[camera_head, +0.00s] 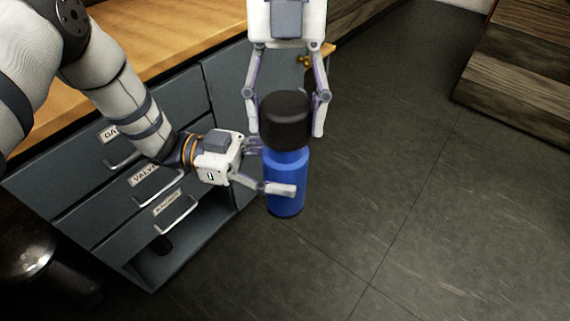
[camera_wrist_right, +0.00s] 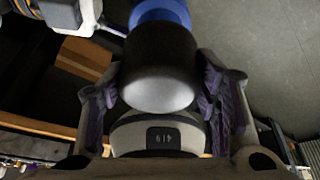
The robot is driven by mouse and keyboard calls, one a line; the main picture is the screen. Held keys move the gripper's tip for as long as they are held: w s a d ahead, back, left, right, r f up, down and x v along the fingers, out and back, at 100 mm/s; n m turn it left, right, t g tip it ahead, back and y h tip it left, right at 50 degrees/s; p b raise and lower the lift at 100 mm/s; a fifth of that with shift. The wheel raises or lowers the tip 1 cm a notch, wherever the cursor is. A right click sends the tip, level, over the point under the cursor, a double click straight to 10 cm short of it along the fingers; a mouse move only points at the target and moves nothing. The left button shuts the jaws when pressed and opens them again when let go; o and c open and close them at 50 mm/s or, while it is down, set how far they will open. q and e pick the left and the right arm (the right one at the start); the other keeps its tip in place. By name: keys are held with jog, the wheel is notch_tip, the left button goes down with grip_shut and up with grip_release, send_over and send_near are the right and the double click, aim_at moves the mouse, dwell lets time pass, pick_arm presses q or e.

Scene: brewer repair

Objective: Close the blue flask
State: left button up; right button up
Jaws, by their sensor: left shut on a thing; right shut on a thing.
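The blue flask (camera_head: 287,170) is upright in the head view, held in the air above the dark floor. Its black cap (camera_head: 285,118) sits on its top, in line with the body; I cannot tell how tightly it is on. My left gripper (camera_head: 272,168) is shut on the blue body from the left side. My right gripper (camera_head: 285,130) comes from above, with its fingers on both sides of the cap, shut on it. In the right wrist view the cap (camera_wrist_right: 162,68) lies between the fingers (camera_wrist_right: 162,105), with part of the blue flask (camera_wrist_right: 160,12) beyond it.
A wooden counter (camera_head: 155,38) with grey labelled drawers (camera_head: 130,185) stands behind and left of the flask. An open shelf space lies under the drawers. A shiny metal container (camera_head: 30,255) is at lower left. Wooden steps (camera_head: 520,75) are at upper right. The floor between is clear.

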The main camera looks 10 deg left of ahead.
aim_at(292, 167)
dwell(0.5)
jog(key=shift+f, duration=0.85)
jog(key=shift+f, duration=0.55)
